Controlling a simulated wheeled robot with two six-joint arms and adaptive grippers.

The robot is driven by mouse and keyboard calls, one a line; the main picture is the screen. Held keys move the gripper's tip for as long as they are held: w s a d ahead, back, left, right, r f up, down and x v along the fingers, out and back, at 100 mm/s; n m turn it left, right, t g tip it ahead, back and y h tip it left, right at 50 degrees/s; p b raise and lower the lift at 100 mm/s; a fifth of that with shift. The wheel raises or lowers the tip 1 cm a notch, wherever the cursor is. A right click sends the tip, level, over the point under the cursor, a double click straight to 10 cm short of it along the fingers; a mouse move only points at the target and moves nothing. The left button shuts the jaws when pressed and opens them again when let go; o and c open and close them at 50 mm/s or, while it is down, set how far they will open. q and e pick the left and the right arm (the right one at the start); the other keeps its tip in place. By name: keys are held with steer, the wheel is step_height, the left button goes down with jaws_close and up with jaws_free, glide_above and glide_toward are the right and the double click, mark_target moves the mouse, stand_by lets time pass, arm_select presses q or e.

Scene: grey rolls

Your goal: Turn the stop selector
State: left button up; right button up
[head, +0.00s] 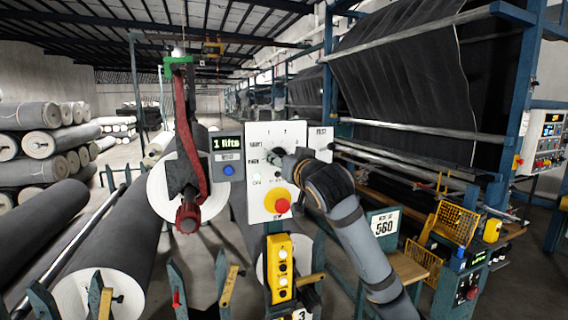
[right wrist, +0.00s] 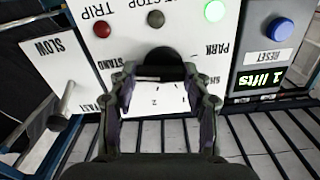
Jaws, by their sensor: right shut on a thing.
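The stop selector is a black round knob (right wrist: 166,58) on a white control panel (head: 260,140). In the right wrist view, which is upside down, the panel reads STAND and PARK around the knob. My right gripper (right wrist: 166,96) is shut on the knob, one finger on each side of it. The knob's pointer is hidden, so I cannot tell its setting. In the head view my right gripper (head: 288,163) covers the knob at the panel's middle. A green lamp (right wrist: 214,11) is lit; a red lamp (right wrist: 102,28) and a dark lamp (right wrist: 155,18) sit beside it. My left gripper is out of view.
A red mushroom button on yellow (head: 282,206) sits below the gripper. A display with a blue button (head: 228,170) reads "1 lifts". A SLOW–FAST lever (right wrist: 66,98) is close to my gripper.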

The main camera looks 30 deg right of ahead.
stand_by(0.5)
steer(key=o, duration=1.2)
steer(key=shift+c, duration=0.2)
steer(key=v, duration=0.7)
steer(key=shift+s, duration=0.2)
steer(key=shift+a, duration=0.1)
